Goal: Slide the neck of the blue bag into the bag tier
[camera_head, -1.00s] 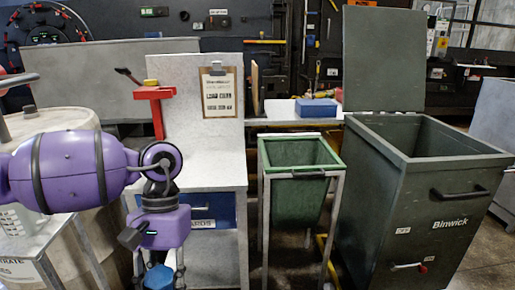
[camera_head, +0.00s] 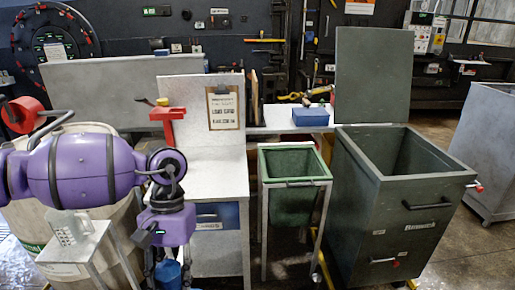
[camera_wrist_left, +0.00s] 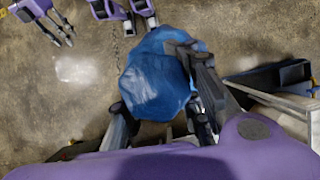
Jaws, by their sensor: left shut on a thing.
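The blue bag (camera_head: 168,274) hangs low at the left of the head view, below my left gripper (camera_head: 168,262). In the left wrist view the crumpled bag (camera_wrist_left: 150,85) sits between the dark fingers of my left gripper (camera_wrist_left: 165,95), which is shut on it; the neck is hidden. The red bag tier (camera_head: 167,114), with a yellow part on top, stands on the grey bench at back left, above and apart from the bag. Purple parts with dark fingers at the top of the wrist view may be my right gripper (camera_wrist_left: 90,20); its jaw state is unclear.
A grey bench (camera_head: 218,175) with a clipboard (camera_head: 222,106) stands behind my left arm. A green bin (camera_head: 292,205) and a large open dark bin (camera_head: 385,215) stand to the right. A small table with a clear jug (camera_head: 67,228) and a pale drum stand at left.

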